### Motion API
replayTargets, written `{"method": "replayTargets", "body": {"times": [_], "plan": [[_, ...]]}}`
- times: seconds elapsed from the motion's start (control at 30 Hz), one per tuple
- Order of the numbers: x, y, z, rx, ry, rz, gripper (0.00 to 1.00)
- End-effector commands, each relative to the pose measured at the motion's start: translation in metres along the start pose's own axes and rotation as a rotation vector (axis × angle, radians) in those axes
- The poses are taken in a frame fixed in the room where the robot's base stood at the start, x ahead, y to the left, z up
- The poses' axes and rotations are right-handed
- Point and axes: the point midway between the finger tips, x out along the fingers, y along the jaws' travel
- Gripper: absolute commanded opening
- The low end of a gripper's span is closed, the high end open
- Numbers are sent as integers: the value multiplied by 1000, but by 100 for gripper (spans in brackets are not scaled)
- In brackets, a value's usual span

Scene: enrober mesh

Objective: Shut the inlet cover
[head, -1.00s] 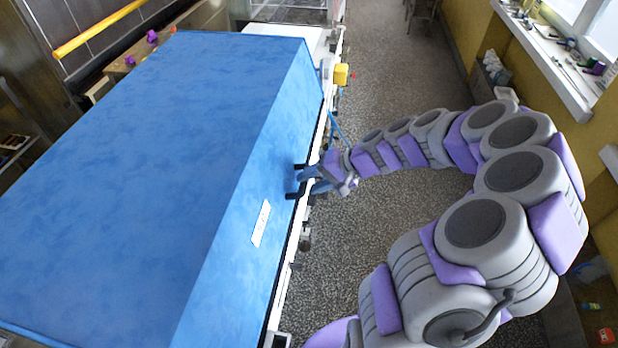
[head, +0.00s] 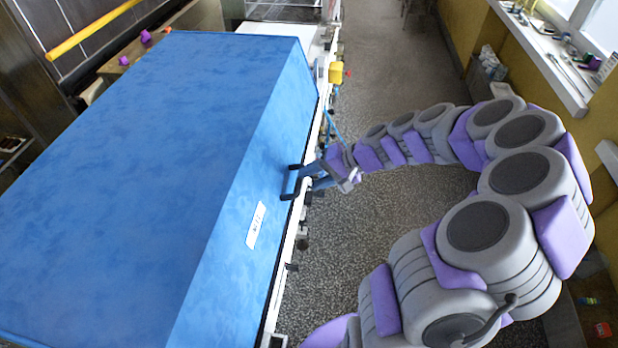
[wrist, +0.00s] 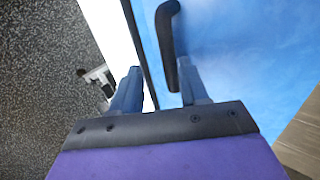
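The inlet cover (head: 150,130) is a large blue box-like hood with a white label, filling the left of the head view. Its blue side (wrist: 235,50) fills the upper right of the wrist view. A black bar handle (wrist: 167,40) stands on that side, near its lower edge. My gripper (head: 303,181) is at the handle, low on the cover's right side. In the wrist view my gripper (wrist: 158,84) has its two blue-grey fingers apart, with the handle's near end between them, close to the right finger. I cannot tell whether either finger touches it.
A white machine frame (wrist: 108,25) runs along the cover's lower edge. A yellow box with a red button (head: 336,72) sits on it farther back. Speckled floor (head: 385,240) is clear to the right, under my arm. A cluttered windowsill (head: 550,60) is at the upper right.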

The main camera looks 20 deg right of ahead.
Motion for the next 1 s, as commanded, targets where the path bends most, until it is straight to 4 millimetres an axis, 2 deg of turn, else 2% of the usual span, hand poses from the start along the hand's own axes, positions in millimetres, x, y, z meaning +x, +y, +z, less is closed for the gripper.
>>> {"method": "replayTargets", "body": {"times": [0.4,0.6,0.8,1.0], "plan": [[-95,-1,-2,0,7,2,44],[-130,0,-2,2,3,2,44],[-148,0,-2,2,2,3,44],[-151,0,-1,1,-1,3,44]]}}
